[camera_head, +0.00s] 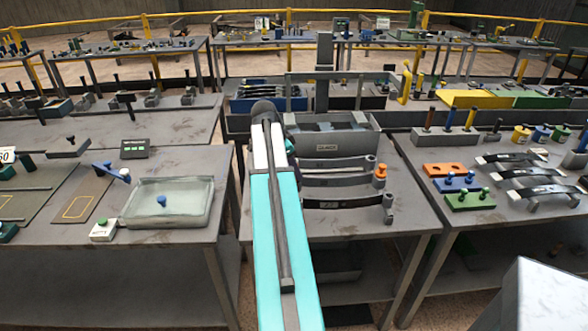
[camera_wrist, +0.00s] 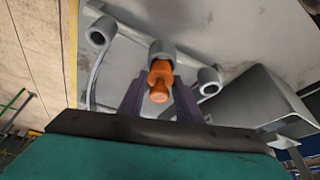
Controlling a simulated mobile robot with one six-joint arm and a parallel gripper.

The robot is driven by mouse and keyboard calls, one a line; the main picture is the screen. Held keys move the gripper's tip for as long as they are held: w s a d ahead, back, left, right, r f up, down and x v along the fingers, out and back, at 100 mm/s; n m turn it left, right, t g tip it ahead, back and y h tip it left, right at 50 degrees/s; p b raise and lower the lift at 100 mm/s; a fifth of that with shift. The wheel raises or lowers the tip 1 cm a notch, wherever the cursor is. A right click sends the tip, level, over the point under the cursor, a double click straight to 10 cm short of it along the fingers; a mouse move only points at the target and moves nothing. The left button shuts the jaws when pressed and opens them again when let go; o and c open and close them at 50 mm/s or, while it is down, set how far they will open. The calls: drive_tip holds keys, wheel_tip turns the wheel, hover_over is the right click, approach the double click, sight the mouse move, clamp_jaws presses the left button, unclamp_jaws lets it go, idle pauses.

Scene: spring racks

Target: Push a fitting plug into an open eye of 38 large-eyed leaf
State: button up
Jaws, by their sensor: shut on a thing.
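My gripper (camera_wrist: 159,88) is shut on an orange plug (camera_wrist: 159,93) with a rounded, flanged end, seen between its two dark fingers. The plug's far end meets a grey eye (camera_wrist: 162,49) in the wrist view; how deep it sits is hidden. Two more grey eyes stand beside it, one at the left (camera_wrist: 99,34) and one at the right (camera_wrist: 209,80), both open. In the head view, curved leaves (camera_head: 341,203) lie across the middle table. An orange plug (camera_head: 380,171) stands at a leaf's right end.
A grey bin (camera_head: 330,147) stands behind the leaves, and a grey box (camera_wrist: 268,98) is close at the gripper's right. The right table holds coloured plug blocks (camera_head: 444,169) and more leaves (camera_head: 537,192). A clear tray (camera_head: 168,218) is on the left table.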

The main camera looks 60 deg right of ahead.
drive_tip(key=shift+f+b, duration=0.3)
drive_tip(key=shift+f, duration=0.3)
drive_tip(key=o, duration=1.5)
drive_tip(key=shift+c, duration=0.2)
drive_tip(key=shift+r+p, duration=1.95)
drive_tip(key=shift+r, duration=1.55)
